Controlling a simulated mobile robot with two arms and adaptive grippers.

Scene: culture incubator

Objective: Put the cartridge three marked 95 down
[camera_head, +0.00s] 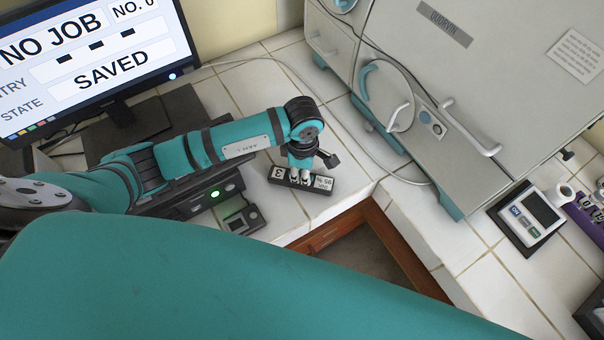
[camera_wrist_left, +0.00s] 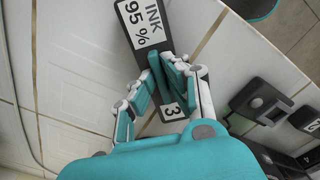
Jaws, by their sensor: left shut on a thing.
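The cartridge three (camera_head: 322,183) is a dark bar with a white "3" label at its left end and a white "95 %" label at its right end. It is at the white tiled counter, near the front edge. My left gripper (camera_head: 300,178) comes down from above and is shut on its middle. In the left wrist view the cartridge (camera_wrist_left: 135,45) reads "INK 95 %", and the fingers of the left gripper (camera_wrist_left: 174,72) close around it, near the "3". I cannot tell whether its underside touches the tiles. My right gripper is not in view.
A dark unit (camera_head: 203,198) with a green light and a small dark holder (camera_head: 244,219) stand left of the cartridge. A monitor (camera_head: 85,60) reads "NO JOB". The grey incubator (camera_head: 470,70) stands behind right, with a cable on the tiles. A wood-edged gap (camera_head: 370,245) opens in front.

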